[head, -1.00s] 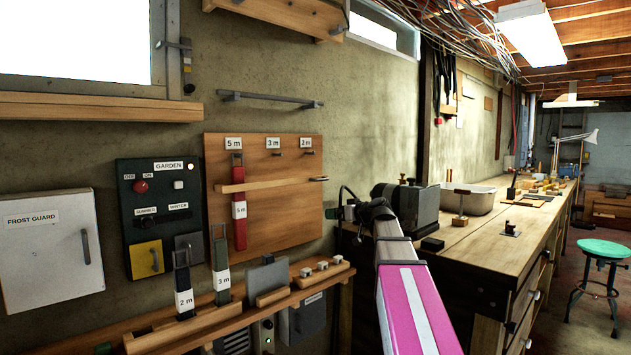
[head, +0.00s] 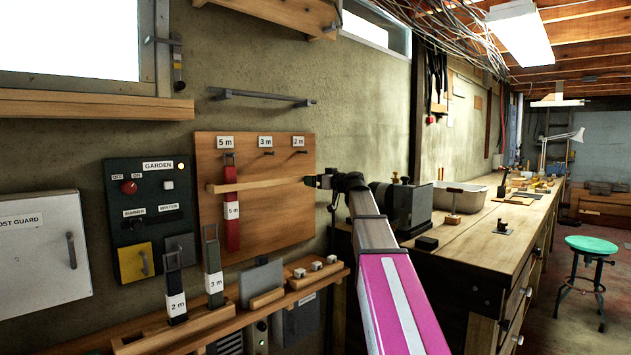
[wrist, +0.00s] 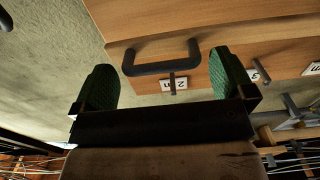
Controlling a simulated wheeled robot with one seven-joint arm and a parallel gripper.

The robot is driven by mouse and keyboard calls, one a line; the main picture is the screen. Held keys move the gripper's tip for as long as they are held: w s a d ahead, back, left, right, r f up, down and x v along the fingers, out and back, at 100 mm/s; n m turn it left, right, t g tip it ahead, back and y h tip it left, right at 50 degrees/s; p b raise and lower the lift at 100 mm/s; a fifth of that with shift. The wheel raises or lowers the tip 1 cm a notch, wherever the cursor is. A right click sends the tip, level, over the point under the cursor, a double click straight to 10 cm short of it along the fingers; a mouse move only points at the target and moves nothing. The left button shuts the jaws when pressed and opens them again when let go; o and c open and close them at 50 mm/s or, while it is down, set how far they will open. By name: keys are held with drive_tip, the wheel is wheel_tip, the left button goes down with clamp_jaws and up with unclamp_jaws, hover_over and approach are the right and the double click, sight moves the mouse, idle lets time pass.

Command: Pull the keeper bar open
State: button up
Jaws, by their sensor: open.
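The keeper bar (head: 258,186) is a pale wooden strip lying level across a wooden board, in front of the hanging red 5 m strap (head: 232,224). A dark U-shaped handle (wrist: 162,69) shows in the wrist view, near the bar's right end. My gripper (head: 315,181) is at that end of the bar in the head view and hides the handle there. In the wrist view my gripper (wrist: 165,82) is open, with green pads on both sides of the handle's line. The handle lies ahead of the fingertips, and I cannot tell whether they touch it.
The wooden board (head: 265,225) carries 5 m, 3 m and 2 m labels above pegs. Two more straps, 3 m (head: 213,270) and 2 m (head: 175,290), stand on the shelf below. A green control box (head: 145,215) is at left. A workbench (head: 480,235) stands at right.

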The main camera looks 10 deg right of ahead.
drive_tip(key=shift+x, duration=0.85)
drive_tip(key=c, duration=1)
drive_tip(key=shift+s, duration=0.15)
drive_tip(key=shift+c, duration=0.3)
